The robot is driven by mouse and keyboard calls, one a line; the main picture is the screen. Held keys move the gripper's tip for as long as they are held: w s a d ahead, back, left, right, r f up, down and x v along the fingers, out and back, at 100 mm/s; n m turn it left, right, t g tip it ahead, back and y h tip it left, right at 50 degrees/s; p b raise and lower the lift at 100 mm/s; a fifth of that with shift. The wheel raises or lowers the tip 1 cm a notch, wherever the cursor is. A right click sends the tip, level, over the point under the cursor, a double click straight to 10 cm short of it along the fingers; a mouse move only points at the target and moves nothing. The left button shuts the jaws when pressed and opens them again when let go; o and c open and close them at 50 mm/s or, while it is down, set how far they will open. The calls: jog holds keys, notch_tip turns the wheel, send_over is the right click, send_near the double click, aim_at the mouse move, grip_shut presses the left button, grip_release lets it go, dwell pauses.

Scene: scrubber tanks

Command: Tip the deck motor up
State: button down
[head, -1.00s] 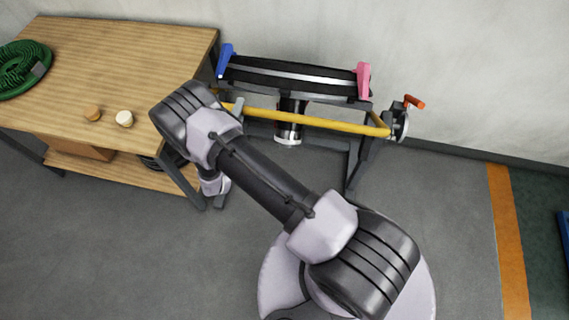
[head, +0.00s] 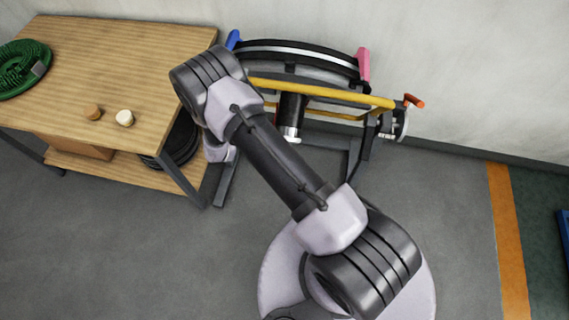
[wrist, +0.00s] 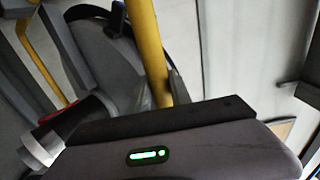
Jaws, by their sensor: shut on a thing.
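The deck (head: 300,57) is a curved black piece with a silver strip, on a grey frame by the wall in the head view. The motor (head: 291,112), a dark cylinder with a silver end, hangs below its middle. A yellow bar (head: 325,91) runs along the front; in the wrist view it (wrist: 146,45) comes down to my gripper (wrist: 160,87). My gripper is shut on the yellow bar near its left end. In the head view my arm hides the gripper and that end of the bar.
A blue piece (head: 233,39) and a pink piece (head: 363,64) stand at the deck's ends. An orange-red handle (head: 413,101) sticks out at the right. A wooden table (head: 130,75) with a green hose coil (head: 20,68) is close on the left.

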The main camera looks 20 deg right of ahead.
aim_at(253, 55)
jog(key=shift+w+d+r+b, duration=0.1)
jog(key=shift+w+d+r, duration=0.25)
jog(key=shift+w, duration=0.15)
jog(key=shift+w+d+r+b, duration=0.1)
jog(key=shift+w+d+r, duration=0.1)
jog(key=shift+w+d, duration=0.3)
jog(key=shift+w+d+r+b, duration=0.1)
jog(key=shift+w+d+r, duration=0.2)
jog(key=shift+w, duration=0.25)
jog(key=shift+r+b+x, duration=0.3)
jog(key=shift+b+x, duration=0.25)
jog(key=shift+x, duration=0.6)
jog(key=shift+r+b+x, duration=0.25)
jog(key=shift+b+x, duration=0.3)
jog(key=shift+x, duration=0.6)
jog(key=shift+r+b+x, duration=0.3)
jog(key=shift+b+x, duration=0.25)
jog(key=shift+x, duration=0.65)
jog(key=b+x, duration=0.5)
jog(key=x, duration=0.1)
jog(key=shift+w+d+f, duration=0.1)
jog(key=shift+w+f, duration=0.05)
jog(key=shift+w+d, duration=0.25)
jog(key=shift+w, duration=0.15)
